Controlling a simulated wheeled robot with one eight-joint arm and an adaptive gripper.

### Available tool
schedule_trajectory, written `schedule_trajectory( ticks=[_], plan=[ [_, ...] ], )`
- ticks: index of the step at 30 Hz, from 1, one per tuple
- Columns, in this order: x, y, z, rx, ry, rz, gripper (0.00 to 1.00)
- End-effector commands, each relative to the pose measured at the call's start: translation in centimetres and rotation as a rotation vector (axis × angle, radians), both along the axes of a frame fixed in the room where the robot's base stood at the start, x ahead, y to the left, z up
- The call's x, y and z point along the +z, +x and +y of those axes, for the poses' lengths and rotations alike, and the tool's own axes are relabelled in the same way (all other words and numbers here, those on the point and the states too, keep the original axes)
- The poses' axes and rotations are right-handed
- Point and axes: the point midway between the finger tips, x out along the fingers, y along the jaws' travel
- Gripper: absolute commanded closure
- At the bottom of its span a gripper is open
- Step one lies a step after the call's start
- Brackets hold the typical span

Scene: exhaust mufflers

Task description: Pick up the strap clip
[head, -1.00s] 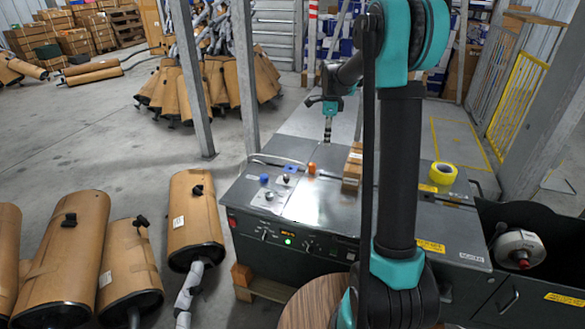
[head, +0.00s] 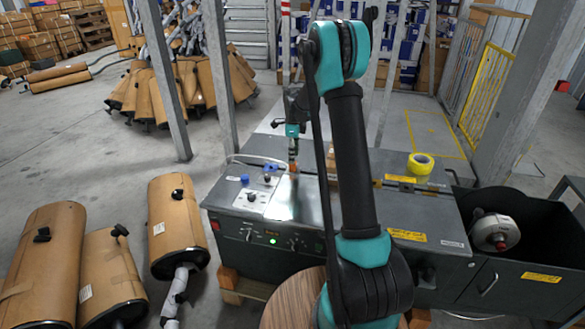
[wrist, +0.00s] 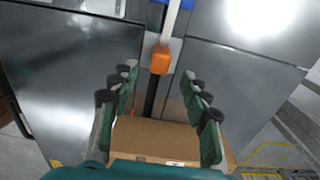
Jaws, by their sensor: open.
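A small orange block (wrist: 160,60), which looks like the strap clip, is on the dark metal machine top, over the narrow gap between two plates. In the head view the orange piece (head: 293,168) shows just under my gripper (head: 293,158), partly hidden. My gripper (wrist: 157,76) is open and empty, pointing down. In the wrist view the orange block shows between and slightly beyond the fingertips. I cannot tell how much height is left between them.
A cardboard box (wrist: 150,138) lies close beside the clip, under the fingers; it also shows in the head view (head: 331,160). A yellow tape roll (head: 420,163) and blue knob (head: 245,180) are on the machine top.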

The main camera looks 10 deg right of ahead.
Motion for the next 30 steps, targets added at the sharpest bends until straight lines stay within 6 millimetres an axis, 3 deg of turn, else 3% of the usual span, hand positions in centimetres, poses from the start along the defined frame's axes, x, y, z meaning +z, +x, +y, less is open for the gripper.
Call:
schedule_trajectory(
  ticks=[8,17,24,30],
  plan=[
    [-1.6,0.1,0.2,0.001,0.0,0.0,0.53],
    [-5.5,0.2,0.5,0.0,0.0,0.0,0.53],
    [-5.7,0.1,0.6,0.0,0.0,0.0,0.53],
    [-5.7,0.1,0.6,0.0,0.0,0.0,0.78]
  ],
)
